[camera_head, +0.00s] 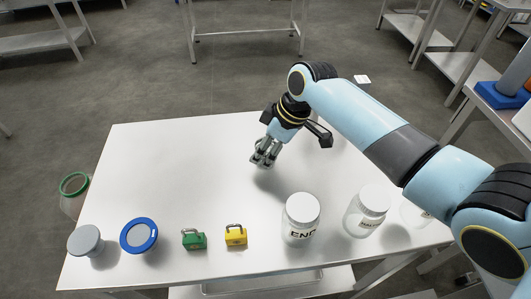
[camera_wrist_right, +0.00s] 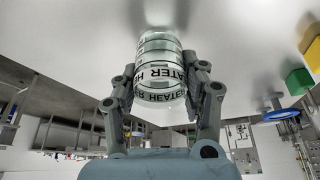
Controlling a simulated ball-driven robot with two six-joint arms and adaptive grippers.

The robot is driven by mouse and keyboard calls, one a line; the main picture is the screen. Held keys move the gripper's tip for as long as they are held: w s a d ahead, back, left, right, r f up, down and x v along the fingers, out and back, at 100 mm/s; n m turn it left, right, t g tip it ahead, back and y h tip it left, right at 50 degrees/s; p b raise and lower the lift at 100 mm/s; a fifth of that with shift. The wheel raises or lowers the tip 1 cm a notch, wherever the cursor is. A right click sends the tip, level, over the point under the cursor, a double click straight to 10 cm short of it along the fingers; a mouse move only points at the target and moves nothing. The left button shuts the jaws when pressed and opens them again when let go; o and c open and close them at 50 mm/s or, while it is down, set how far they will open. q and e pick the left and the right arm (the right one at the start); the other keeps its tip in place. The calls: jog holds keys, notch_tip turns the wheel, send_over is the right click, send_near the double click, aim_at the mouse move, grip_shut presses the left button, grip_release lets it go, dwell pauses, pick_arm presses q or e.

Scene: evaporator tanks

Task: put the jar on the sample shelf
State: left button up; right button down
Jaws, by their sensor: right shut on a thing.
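My right gripper (camera_head: 264,152) is over the far middle of the white table, pointing down. In the wrist view its two fingers (camera_wrist_right: 160,95) are shut around the sides of a clear, cylindrical jar (camera_wrist_right: 158,72). The jar has black-lettered label bands, shown upside down, partly reading "ATER HE". In the head view the gripper hides most or all of it; whether it touches the table I cannot tell. Which surface is the sample shelf I cannot tell. My left gripper is not in view.
Near the table's (camera_head: 150,170) front stand a white-lidded jar marked "END" (camera_head: 301,215), another white-lidded jar (camera_head: 367,208), a yellow padlock (camera_head: 236,235), a green padlock (camera_head: 194,239), a blue-rimmed disc (camera_head: 139,235) and a grey-topped item (camera_head: 86,241). The table's middle left is clear.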

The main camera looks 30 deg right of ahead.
jog(key=c, duration=0.7)
grip_release()
